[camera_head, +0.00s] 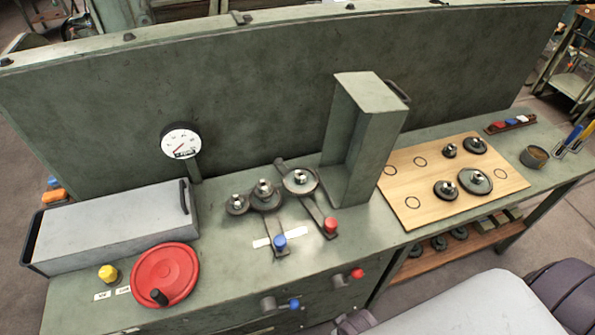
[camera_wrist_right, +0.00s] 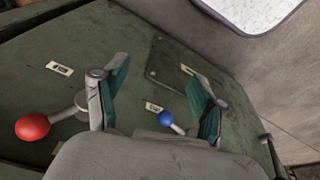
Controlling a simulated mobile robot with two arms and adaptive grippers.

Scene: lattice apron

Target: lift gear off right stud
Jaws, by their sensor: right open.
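Three dark gears with bright hubs sit in a row on studs on the green bench in the head view: the left gear (camera_head: 237,204), the middle gear (camera_head: 265,195) and the right gear (camera_head: 299,182). The right gear sits at the end of an arm with a red knob (camera_head: 330,225). In the right wrist view my right gripper (camera_wrist_right: 154,68) is open, its two green-padded fingers apart with nothing between them. It faces a green panel with a red ball lever (camera_wrist_right: 32,127) and a blue ball lever (camera_wrist_right: 165,118). No gear shows there. My left gripper is not in view.
A tall green housing (camera_head: 352,135) stands just right of the gears. A wooden board (camera_head: 410,205) with several gears lies beyond it. A gauge (camera_head: 181,141), a grey-lidded box (camera_head: 110,225) and a red handwheel (camera_head: 165,275) are at left. Front levers stick out below the bench edge.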

